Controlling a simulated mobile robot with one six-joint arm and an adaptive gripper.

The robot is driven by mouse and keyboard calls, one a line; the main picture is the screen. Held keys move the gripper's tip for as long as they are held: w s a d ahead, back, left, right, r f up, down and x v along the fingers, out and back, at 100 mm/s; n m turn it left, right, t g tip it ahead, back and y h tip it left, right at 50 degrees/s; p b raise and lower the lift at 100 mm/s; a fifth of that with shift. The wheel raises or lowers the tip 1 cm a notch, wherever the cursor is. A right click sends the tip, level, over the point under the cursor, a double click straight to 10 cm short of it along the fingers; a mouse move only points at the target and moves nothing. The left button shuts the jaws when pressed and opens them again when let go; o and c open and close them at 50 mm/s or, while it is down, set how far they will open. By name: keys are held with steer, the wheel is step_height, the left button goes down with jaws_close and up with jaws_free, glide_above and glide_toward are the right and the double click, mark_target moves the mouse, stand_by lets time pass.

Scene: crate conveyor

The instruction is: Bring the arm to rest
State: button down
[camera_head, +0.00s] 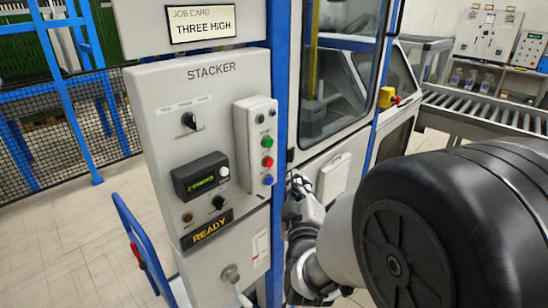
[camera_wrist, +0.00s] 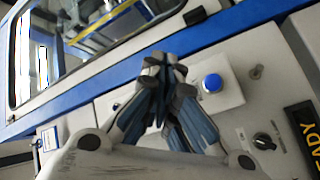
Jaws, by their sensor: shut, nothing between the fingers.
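My gripper (camera_wrist: 158,66) is in the middle of the wrist view, with its fingers together and nothing between them. It is in front of the stacker's panel, and a blue push button (camera_wrist: 212,83) on a pale box shows just right of the fingertips. I cannot tell whether the fingers touch the panel. In the head view my arm reaches in from the right, its large black joint in front, and the gripper is hard to make out. The stacker panel (camera_head: 160,110) carries a lit READY sign (camera_head: 207,229) and a job card (camera_head: 203,24) reading THREE HIGH.
A button box (camera_head: 257,150) with green, red and blue buttons sticks out from the panel. A blue frame post (camera_head: 277,110) and glazed door (camera_head: 340,70) stand beside it. A roller conveyor (camera_head: 480,112) runs at the right. Mesh fencing (camera_head: 60,140) stands left, with open floor (camera_head: 70,240) before it.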

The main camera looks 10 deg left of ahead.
steer(key=s+d+f+m+g, duration=0.1)
steer(key=s+d+m+g, duration=0.2)
steer(key=s, duration=0.8)
steer(key=s+d+f+m+g+h, duration=0.1)
steer(key=s+d+m+g, duration=0.3)
steer(key=s, duration=0.6)
steer(key=s+d+f+m+g+h, duration=0.1)
steer(key=s+d+m+g, duration=0.3)
steer(key=s+d+g, duration=0.3)
steer(key=s+d, duration=0.1)
steer(key=s, duration=0.3)
steer(key=shift+s+f, duration=0.25)
steer(key=shift+s, duration=0.05)
